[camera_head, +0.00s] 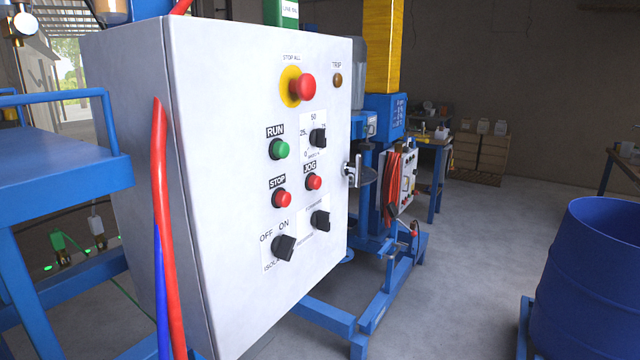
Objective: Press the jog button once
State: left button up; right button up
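The jog button (314,182) is a small red push button under the black JOG label, on the front of a white control box (225,130) in the middle of the head view. The red stop button (282,198) sits to its left and slightly lower. The green run button (279,149) is above the stop button. A large red stop-all button (303,87) on a yellow base is near the top. Nothing covers the jog button. Neither of my grippers shows in this view.
Black knobs (318,137) sit above and below the jog button. A metal latch handle (352,171) sticks out at the door's right edge. Red and blue cables (165,230) run up the left side. A blue drum (590,275) stands at right, with open floor between.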

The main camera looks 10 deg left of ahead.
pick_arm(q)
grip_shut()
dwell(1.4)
